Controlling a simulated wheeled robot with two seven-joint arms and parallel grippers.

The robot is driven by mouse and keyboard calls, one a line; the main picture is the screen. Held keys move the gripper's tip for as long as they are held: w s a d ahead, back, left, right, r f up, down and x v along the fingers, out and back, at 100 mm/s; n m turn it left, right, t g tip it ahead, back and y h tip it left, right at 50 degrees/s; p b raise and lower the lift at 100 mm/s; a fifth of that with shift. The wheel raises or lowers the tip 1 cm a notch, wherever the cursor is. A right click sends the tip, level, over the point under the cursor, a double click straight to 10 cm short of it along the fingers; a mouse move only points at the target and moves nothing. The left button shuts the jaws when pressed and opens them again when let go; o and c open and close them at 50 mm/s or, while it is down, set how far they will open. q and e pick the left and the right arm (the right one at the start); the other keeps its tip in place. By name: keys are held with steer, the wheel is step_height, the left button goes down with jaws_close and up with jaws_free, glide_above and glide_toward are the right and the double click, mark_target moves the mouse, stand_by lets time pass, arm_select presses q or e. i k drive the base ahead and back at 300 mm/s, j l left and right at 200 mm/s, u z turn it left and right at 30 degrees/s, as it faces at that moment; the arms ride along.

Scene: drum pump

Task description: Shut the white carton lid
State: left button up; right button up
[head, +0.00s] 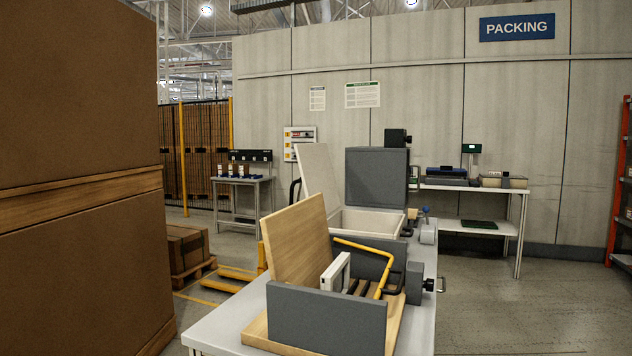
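The white carton (372,221) stands on the table behind a grey-walled box. Its open top shows a pale inside. A tall white panel (319,180), which looks like its lid, stands raised at its left side, leaning back to the left. A dark grey panel (376,177) stands upright at the back of the carton. The carton's lower front is hidden by the nearer box. Neither of my grippers is in view.
The nearer grey-walled box (326,319) has a raised wooden lid (296,238), a yellow bent bar (385,271) and a white frame (336,272). Brown stacked cartons (78,95) fill the left. Floor at right is clear.

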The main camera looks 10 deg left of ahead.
mark_target(315, 164)
steer(key=i+j+z, duration=0.15)
steer(key=j+z, duration=0.2)
steer(key=j, duration=0.95)
steer(key=j+z, duration=0.35)
steer(key=j, duration=0.95)
